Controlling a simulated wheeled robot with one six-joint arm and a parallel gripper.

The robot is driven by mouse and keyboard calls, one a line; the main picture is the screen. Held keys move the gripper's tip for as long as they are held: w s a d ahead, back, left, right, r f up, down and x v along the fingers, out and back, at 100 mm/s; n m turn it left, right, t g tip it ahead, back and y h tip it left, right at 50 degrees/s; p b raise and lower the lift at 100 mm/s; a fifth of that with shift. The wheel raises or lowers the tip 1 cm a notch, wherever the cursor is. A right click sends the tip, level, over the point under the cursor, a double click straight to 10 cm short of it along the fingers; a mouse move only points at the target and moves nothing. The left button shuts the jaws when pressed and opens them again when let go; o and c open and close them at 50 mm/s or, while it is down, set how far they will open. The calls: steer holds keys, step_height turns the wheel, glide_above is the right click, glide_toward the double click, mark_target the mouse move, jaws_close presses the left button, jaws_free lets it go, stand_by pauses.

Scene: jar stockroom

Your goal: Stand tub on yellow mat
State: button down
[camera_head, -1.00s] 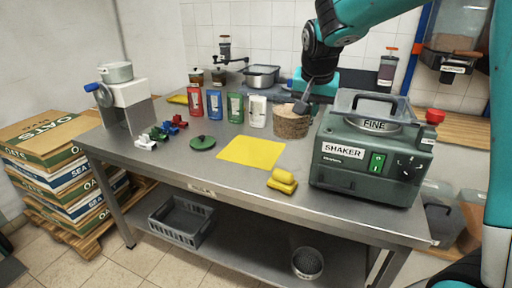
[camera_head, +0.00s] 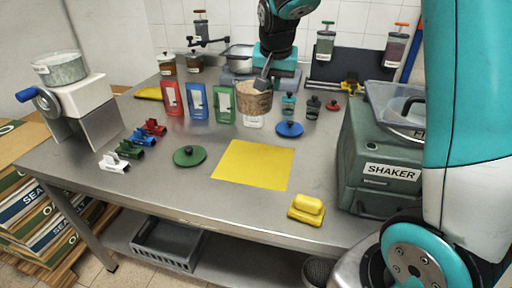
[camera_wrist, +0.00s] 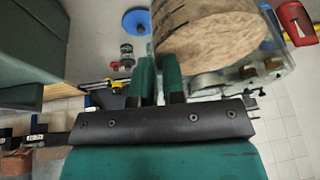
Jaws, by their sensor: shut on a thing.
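The tub (camera_head: 254,101), round and brown with a wood-like grain, is at the back middle of the bench in the head view. In the wrist view the tub (camera_wrist: 205,32) fills the top middle, beside the green fingers of my gripper (camera_wrist: 159,72). The yellow mat (camera_head: 253,165) lies flat and bare on the bench, nearer than the tub.
A green lid (camera_head: 189,156) lies left of the mat and a blue lid (camera_head: 289,129) behind its right side. Red, blue and green holders (camera_head: 197,102) stand left of the tub.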

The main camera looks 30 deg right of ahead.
step_height(320, 180, down, 18)
steer(key=shift+d+f, duration=0.1)
steer(key=shift+f, duration=0.1)
steer(key=shift+f+b, duration=0.15)
steer(key=shift+b, duration=0.2)
steer(key=c, duration=1.2)
jaws_free()
steer(key=shift+s, duration=0.1)
steer(key=shift+r, duration=0.2)
